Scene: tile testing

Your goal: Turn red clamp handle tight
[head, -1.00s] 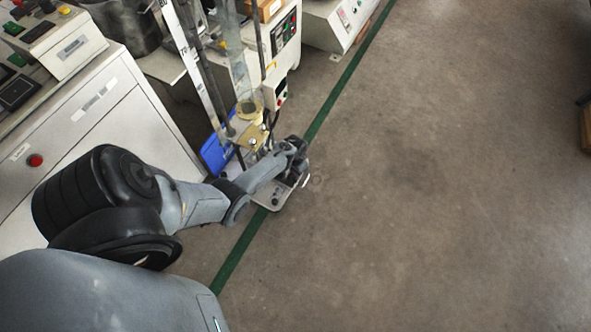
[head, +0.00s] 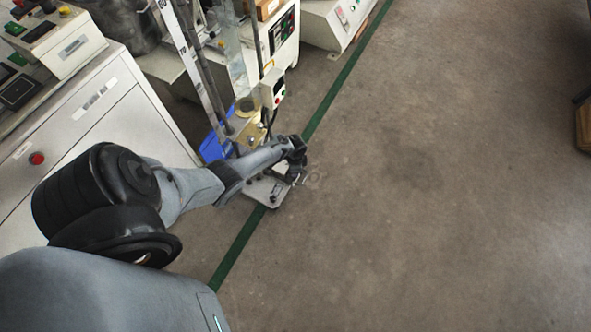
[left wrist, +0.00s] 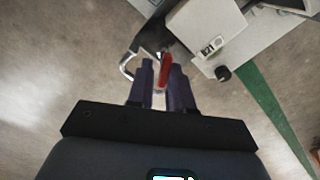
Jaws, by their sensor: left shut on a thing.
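The red clamp handle (left wrist: 165,70) shows in the left wrist view as a narrow red bar between the two dark fingers of my left gripper (left wrist: 161,82). The gripper is shut on it. In the head view my left gripper (head: 296,160) is at the lower end of the test stand, above its light base plate (head: 264,191). There the arm and gripper hide the handle. My right gripper is in neither view.
The stand carries a clear tube (head: 235,62), a white scale (head: 190,62) and a small control box (head: 273,88). A blue item (head: 212,149) is behind my arm. A white cabinet (head: 85,125) stands at left. Open floor (head: 430,190) lies right of the green line (head: 240,247).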

